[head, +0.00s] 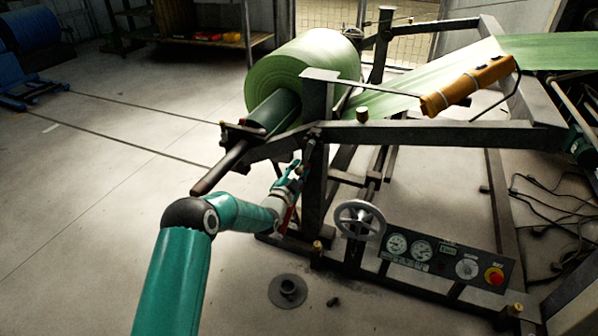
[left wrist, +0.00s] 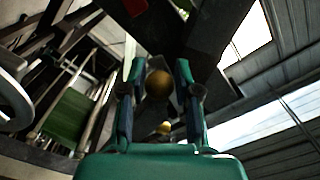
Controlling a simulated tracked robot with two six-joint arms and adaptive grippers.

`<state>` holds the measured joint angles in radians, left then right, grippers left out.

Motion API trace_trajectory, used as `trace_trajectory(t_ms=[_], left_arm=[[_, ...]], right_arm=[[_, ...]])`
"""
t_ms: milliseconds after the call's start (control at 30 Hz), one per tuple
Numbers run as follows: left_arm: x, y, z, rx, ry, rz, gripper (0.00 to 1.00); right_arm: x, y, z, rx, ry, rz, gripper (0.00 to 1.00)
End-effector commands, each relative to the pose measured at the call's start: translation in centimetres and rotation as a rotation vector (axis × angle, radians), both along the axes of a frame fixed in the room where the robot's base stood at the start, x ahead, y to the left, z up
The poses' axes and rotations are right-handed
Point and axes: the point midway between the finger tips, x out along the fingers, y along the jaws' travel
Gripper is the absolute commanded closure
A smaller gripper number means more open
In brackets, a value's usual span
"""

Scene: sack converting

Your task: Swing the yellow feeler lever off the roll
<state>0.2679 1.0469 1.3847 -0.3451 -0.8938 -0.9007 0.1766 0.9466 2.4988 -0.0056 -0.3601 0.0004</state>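A yellow-orange cylindrical piece (head: 466,84) sits on a bent dark bar above the green web, right of the roll; I take it for the feeler lever's part. A thin dark rod runs from near the roll towards it. The green roll (head: 300,68) lies on its shaft at the back centre. My left gripper (head: 294,172) is low beside the frame post, well left of and below the yellow piece. In the left wrist view its two fingers (left wrist: 159,75) stand apart, with a round brass-yellow knob (left wrist: 158,84) seen between them; contact is not visible. My right gripper is out of view.
A dark frame beam (head: 430,133) crosses above and right of my left gripper. A handwheel (head: 360,220) and a gauge panel (head: 445,258) with a red button stand at the front. A round floor piece (head: 288,290) lies nearby. The floor at left is mostly clear.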

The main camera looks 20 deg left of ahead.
Motion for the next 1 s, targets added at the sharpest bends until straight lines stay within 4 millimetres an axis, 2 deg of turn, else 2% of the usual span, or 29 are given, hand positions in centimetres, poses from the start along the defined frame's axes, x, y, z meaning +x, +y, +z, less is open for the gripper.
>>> trace_trajectory(t_ms=[33, 133, 400, 533, 800, 1000], left_arm=[[0.0, -0.1, -0.1, 0.001, 0.003, -0.003, 0.84], [0.0, -0.1, -0.1, 0.001, 0.003, -0.003, 1.0], [0.1, -0.2, 0.0, 0.002, 0.001, -0.004, 1.0], [0.1, -0.7, -0.4, -0.036, 0.0, -0.006, 1.0], [0.2, -3.4, -0.8, -0.325, -0.004, -0.008, 1.0], [0.2, -4.6, -0.1, -0.463, -0.005, -0.007, 1.0]], right_arm=[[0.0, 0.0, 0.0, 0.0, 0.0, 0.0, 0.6], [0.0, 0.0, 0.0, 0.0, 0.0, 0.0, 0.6], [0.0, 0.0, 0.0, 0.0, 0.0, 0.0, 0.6], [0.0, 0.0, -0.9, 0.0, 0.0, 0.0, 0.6], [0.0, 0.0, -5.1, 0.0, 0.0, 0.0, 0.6], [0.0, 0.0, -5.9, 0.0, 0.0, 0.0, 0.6]])
